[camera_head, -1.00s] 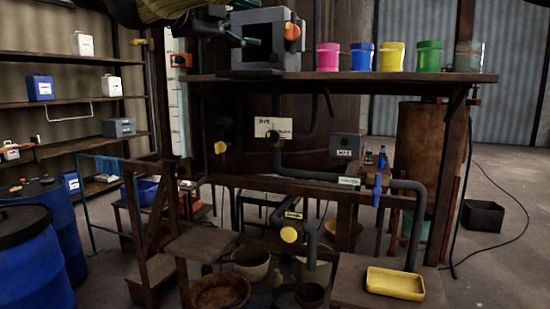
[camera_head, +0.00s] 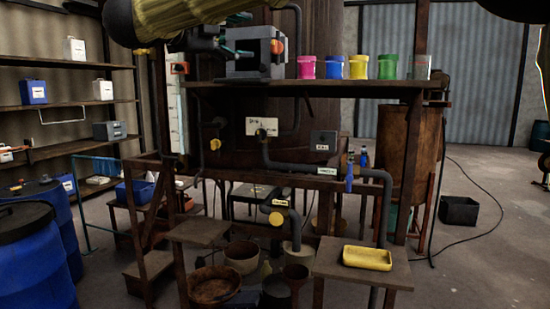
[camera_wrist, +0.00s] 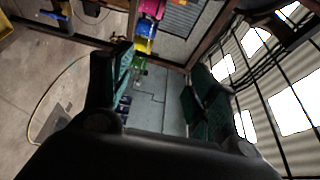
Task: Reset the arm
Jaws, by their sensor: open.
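My gripper (camera_head: 236,36) is at the top of the head view, its teal-padded fingers spread beside the grey box with an orange knob (camera_head: 277,48). In that view it overlaps the box's left side; I cannot tell whether it touches. In the wrist view my gripper (camera_wrist: 158,82) has its two teal fingers wide apart with nothing between them. My arm's yellowish sleeve crosses the upper left of the head view.
A wooden shelf (camera_head: 340,88) holds pink (camera_head: 307,67), blue (camera_head: 334,67), yellow (camera_head: 358,67) and green (camera_head: 387,67) pots and a clear jar (camera_head: 421,67). Grey pipes run below. A yellow tray (camera_head: 367,258) sits on a low stand. Blue drums (camera_head: 35,262) stand left. Floor is open at right.

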